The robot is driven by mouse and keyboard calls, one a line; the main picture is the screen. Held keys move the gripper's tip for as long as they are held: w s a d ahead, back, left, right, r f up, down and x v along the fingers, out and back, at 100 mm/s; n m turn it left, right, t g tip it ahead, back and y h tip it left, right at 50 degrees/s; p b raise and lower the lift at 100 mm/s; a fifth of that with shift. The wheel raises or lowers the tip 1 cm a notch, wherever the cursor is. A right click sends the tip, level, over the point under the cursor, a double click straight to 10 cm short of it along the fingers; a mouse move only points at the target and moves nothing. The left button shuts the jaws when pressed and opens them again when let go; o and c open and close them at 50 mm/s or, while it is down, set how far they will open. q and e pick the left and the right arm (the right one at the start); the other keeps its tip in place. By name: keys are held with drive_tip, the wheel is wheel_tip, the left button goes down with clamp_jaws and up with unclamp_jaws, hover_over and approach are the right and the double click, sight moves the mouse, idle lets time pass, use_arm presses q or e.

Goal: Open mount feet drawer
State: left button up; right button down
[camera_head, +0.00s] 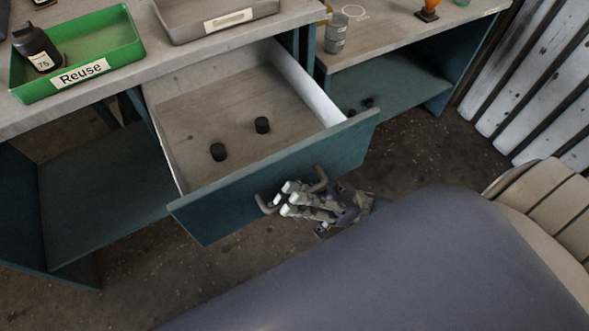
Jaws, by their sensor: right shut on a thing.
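The drawer (220,209) with a teal front is pulled well out from under the workbench. A grey bar handle (320,178) is on the drawer's front. My right gripper (290,198) is at this handle, its fingers closed around the middle of the bar. The handle's two ends show on either side of the fingers. My left gripper is not in view.
A green tray (128,51) labelled "Reuse" holds a black bottle (36,46) on the bench. A grey tray (180,32) stands beside it. Open teal shelves (105,190) lie left and right of the drawer. A slatted white panel (530,75) stands at the right.

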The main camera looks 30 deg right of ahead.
drive_tip(key=c, duration=1.9)
unclamp_jaws()
drive_tip(key=shift+d+f, duration=0.1)
drive_tip(key=v, duration=1.1)
drive_tip(key=shift+d+f, duration=0.25)
drive_tip(key=shift+f, duration=0.05)
